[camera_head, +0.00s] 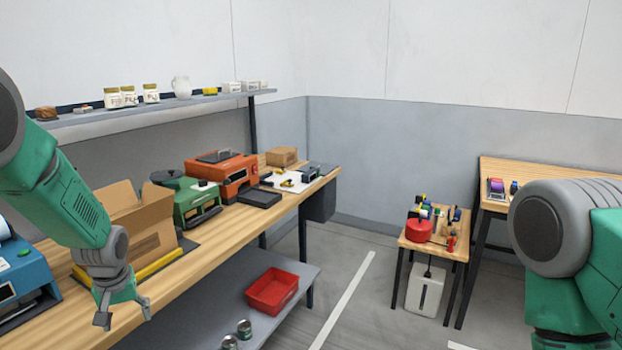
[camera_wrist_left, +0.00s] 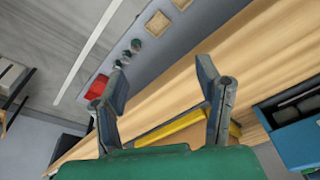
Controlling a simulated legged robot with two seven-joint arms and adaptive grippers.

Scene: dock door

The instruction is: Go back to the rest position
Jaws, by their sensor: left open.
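My left gripper (camera_head: 122,312) hangs from the green left arm at the lower left, over the front edge of the long wooden workbench (camera_head: 225,232). Its two fingers are spread and nothing is between them. In the left wrist view the open fingers of the left gripper (camera_wrist_left: 165,88) show above the bench edge. My right arm shows only as green and grey links at the lower right; its gripper is out of view.
On the bench are an open cardboard box (camera_head: 150,222), a green machine (camera_head: 190,200), an orange machine (camera_head: 222,172) and a blue machine (camera_head: 25,275). A red bin (camera_head: 272,290) sits on the lower shelf. A small table (camera_head: 440,247) stands right. Floor between is clear.

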